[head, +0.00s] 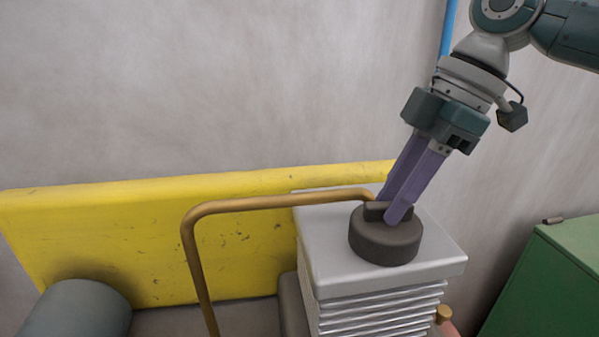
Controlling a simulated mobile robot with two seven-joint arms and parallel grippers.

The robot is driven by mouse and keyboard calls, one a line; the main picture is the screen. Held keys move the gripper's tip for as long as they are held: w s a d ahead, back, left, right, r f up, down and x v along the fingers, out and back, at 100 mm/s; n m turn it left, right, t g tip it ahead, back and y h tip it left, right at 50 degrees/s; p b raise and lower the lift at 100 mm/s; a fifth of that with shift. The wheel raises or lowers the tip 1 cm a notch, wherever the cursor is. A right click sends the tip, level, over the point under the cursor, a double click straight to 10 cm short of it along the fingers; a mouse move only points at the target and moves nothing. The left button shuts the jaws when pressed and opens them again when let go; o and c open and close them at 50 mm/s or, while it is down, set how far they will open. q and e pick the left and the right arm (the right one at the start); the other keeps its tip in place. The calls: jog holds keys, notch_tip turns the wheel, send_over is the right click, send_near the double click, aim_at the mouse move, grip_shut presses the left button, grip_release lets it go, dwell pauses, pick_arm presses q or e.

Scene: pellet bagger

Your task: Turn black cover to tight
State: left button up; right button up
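The black cover (386,243) is a round dark cap with a raised bar across its top. It sits on the flat top of a grey ribbed metal block (441,267). My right gripper (392,207) comes down at a slant from the upper right. Its two purple fingers straddle the raised bar, one in front and one behind, and look shut on it. The near finger hides part of the bar. My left gripper is not in view.
A bent brass-coloured pipe (270,202) runs left from beside the cover and then down. A yellow panel (150,235) stands behind, against a grey wall. A green box (545,285) is at the lower right, and a grey cylinder (78,308) at the lower left.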

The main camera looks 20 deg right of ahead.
grip_shut()
jog(key=shift+r+m+p, duration=0.2)
jog(key=shift+m+p, duration=0.1)
jog(key=shift+p, duration=0.45)
jog(key=m+t+h+p, duration=0.1)
jog(key=m+p, duration=0.2)
jog(key=p, duration=0.2)
jog(key=m+t+h+p, duration=0.1)
jog(key=m+p, duration=0.3)
jog(key=p, duration=0.1)
jog(key=m+t+h+p, duration=0.1)
jog(key=m+p, duration=0.3)
jog(key=p, duration=0.1)
jog(key=shift+s+a+r, duration=0.15)
jog(key=shift+a, duration=0.25)
jog(key=shift+m+h+p, duration=0.6)
jog(key=shift+m+p, duration=0.35)
jog(key=shift+m, duration=0.25)
jog(key=shift+f+m+h+p, duration=0.25)
jog(key=shift+m+h+p, duration=0.3)
jog(key=shift+m, duration=0.65)
jog(key=shift+o, duration=2)
grip_release()
